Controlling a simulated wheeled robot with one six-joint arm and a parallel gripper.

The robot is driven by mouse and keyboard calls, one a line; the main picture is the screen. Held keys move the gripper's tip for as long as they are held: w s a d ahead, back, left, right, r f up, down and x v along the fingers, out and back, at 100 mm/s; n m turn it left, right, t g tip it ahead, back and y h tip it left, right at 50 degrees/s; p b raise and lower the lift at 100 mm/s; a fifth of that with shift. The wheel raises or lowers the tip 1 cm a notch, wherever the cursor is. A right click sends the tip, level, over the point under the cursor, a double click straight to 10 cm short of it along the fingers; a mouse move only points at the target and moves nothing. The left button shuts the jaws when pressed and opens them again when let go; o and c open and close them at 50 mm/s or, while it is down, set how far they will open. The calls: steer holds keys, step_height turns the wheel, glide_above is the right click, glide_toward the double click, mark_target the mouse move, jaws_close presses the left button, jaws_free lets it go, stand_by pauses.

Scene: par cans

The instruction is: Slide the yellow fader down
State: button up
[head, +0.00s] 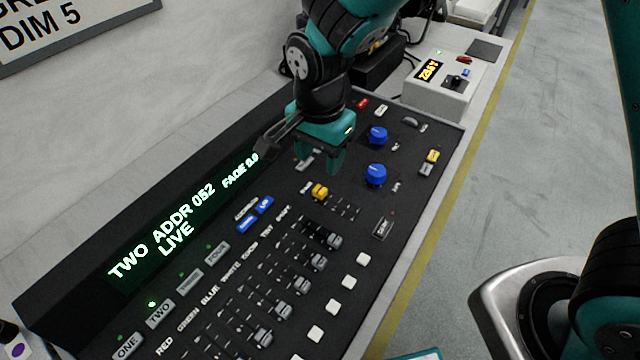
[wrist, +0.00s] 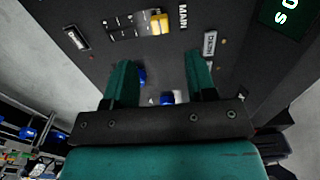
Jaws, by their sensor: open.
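The yellow fader (head: 320,192) is a small yellow cap on the dark lighting console (head: 130,308), at the upper end of its slot. In the wrist view the yellow fader (wrist: 159,23) shows near the top, beside the word MAIN. My gripper (head: 322,166) is open and empty, above the console and a little behind the yellow fader in the head view. In the wrist view its two teal fingers (wrist: 160,75) are apart, with the yellow cap ahead of them and not between them.
Two blue knobs (head: 376,174) stand right of my gripper. Several grey faders (head: 301,286) fill the console's nearer part, with white buttons (head: 333,306) beside them. A raised green-lit display (head: 178,228) runs along the left. A pale box (head: 440,84) stands beyond the console.

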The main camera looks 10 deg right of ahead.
mark_target(320, 190)
step_height(320, 190, down, 9)
steer(key=shift+r, duration=0.2)
jaws_close()
steer(key=shift+s, duration=0.1)
